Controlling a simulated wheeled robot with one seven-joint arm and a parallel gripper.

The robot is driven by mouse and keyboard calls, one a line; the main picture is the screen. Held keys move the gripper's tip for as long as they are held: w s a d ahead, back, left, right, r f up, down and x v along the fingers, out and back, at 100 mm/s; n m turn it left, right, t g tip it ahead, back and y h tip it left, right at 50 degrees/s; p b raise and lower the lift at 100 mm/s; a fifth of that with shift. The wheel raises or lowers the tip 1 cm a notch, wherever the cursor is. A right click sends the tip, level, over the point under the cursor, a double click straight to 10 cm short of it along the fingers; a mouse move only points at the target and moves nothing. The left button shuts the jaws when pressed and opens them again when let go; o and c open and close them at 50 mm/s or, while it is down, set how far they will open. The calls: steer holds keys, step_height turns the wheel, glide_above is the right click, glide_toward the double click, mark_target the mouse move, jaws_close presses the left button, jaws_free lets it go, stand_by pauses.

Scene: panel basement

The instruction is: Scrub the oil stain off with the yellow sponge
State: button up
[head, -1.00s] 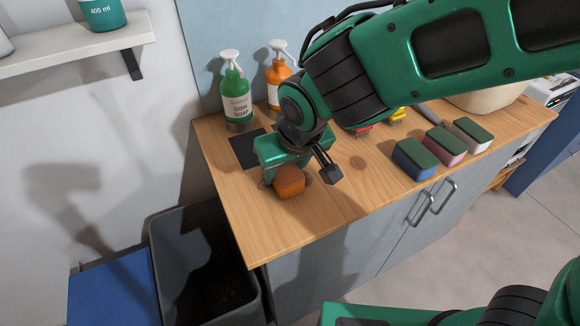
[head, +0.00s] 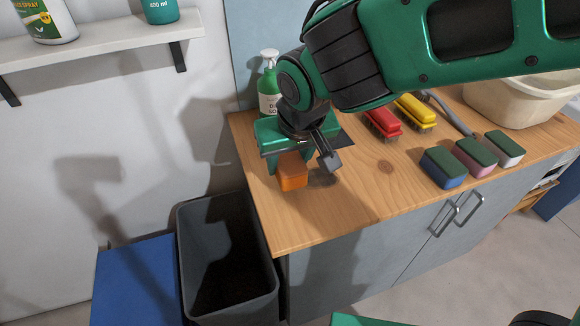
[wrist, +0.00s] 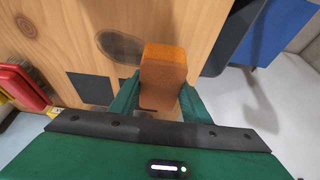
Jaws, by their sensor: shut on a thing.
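My gripper (head: 302,166) is shut on the yellow sponge (head: 291,173), a plain block that looks orange in this light. In the wrist view the sponge (wrist: 163,75) sits between the two green fingers, its far end sticking out past them. The sponge is low over the left part of the wooden counter; I cannot tell whether it touches the wood. The oil stain (wrist: 121,47) is a dark brownish oval on the wood, just left of the sponge in the wrist view. In the head view the stain (head: 322,179) shows faintly right of the sponge, partly behind a finger.
Sponges with green tops, blue (head: 443,168), pink (head: 476,157) and white (head: 505,149), stand right. Red (head: 383,122) and yellow (head: 416,111) brushes lie behind, near a cream basin (head: 520,103). A green soap bottle (head: 268,95) is at the back left. A dark bin (head: 228,262) stands below the counter's left edge.

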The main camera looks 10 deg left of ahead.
mark_target(287, 158)
steer(key=shift+r, duration=2.15)
steer(key=shift+s+a, duration=0.1)
